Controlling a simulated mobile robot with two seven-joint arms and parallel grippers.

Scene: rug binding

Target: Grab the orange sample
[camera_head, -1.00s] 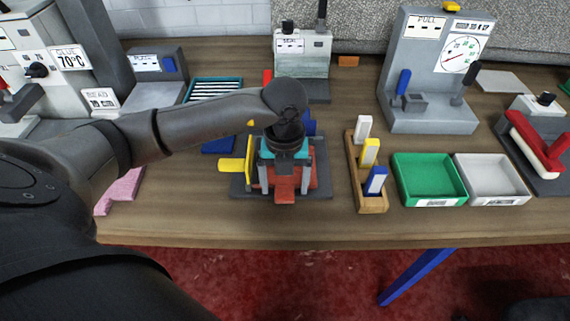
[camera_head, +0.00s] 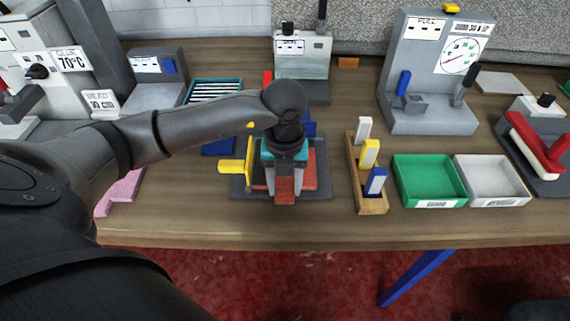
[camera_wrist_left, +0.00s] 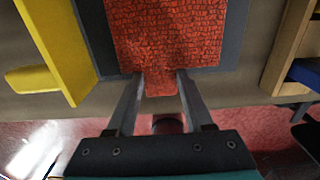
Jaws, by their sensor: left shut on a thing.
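The orange sample (camera_wrist_left: 165,35) is a flat red-orange textured piece with a narrow tab on its near side. In the head view the sample (camera_head: 310,178) lies on a dark grey base, partly hidden by my left gripper. My left gripper (camera_head: 284,192) points down over its near edge. In the left wrist view the two fingertips (camera_wrist_left: 161,78) are close together on either side of the tab and shut on it. The sample appears to lie flat on the base. My right gripper is not in view.
A yellow handle (camera_head: 235,167) stands just left of the sample. A wooden rack (camera_head: 372,202) with white, yellow and blue pieces stands to the right, then a green tray (camera_head: 428,197) and a white tray (camera_head: 487,190). A pink piece (camera_head: 122,188) lies at left.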

